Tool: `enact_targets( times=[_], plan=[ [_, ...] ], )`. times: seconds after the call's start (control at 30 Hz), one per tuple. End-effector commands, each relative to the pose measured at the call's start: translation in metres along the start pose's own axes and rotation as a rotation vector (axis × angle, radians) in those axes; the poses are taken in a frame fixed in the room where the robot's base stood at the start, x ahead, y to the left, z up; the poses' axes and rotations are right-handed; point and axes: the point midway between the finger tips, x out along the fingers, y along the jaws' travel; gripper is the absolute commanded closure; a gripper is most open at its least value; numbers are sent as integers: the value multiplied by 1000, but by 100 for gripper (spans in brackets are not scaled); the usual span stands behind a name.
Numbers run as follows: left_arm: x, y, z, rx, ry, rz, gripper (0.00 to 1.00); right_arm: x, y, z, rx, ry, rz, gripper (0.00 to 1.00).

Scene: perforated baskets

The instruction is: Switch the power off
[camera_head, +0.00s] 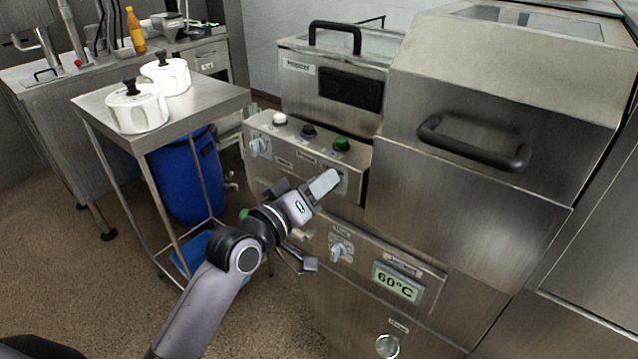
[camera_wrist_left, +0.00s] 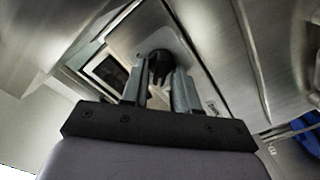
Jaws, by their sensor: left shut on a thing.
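The machine's steel control panel (camera_head: 300,160) carries a row of round caps: white (camera_head: 280,118), black (camera_head: 308,131) and green (camera_head: 341,144). A rotary switch (camera_head: 258,147) sits at its left end. My left gripper (camera_head: 328,182) is at the panel's right part, below the green cap, and hides what it holds in the head view. In the left wrist view my gripper's two fingers (camera_wrist_left: 161,88) are on either side of a dark knob (camera_wrist_left: 159,65) on a plate and are shut on it. The labels are too small to read. My right gripper is not in view.
Below are another knob (camera_head: 340,248) and a display (camera_head: 397,284) reading 60°C. A large hood with a black handle (camera_head: 472,146) stands at right. At left a steel table (camera_head: 195,110) bears two white lidded pots, with a blue barrel (camera_head: 185,175) beneath.

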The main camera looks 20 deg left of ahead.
Motion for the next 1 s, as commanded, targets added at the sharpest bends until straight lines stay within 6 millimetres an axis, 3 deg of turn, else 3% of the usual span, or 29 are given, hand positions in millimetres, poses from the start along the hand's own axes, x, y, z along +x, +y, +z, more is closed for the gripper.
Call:
enact_targets(
  times=[0.67, 0.7, 1.0],
  plan=[
    [0, 0, 0, -58, 1, 1, 100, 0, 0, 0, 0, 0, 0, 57],
    [0, 0, 0, -58, 1, 1, 61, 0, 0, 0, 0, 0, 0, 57],
    [-1, 0, 0, -56, 1, 0, 61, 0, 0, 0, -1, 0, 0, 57]
  ],
)
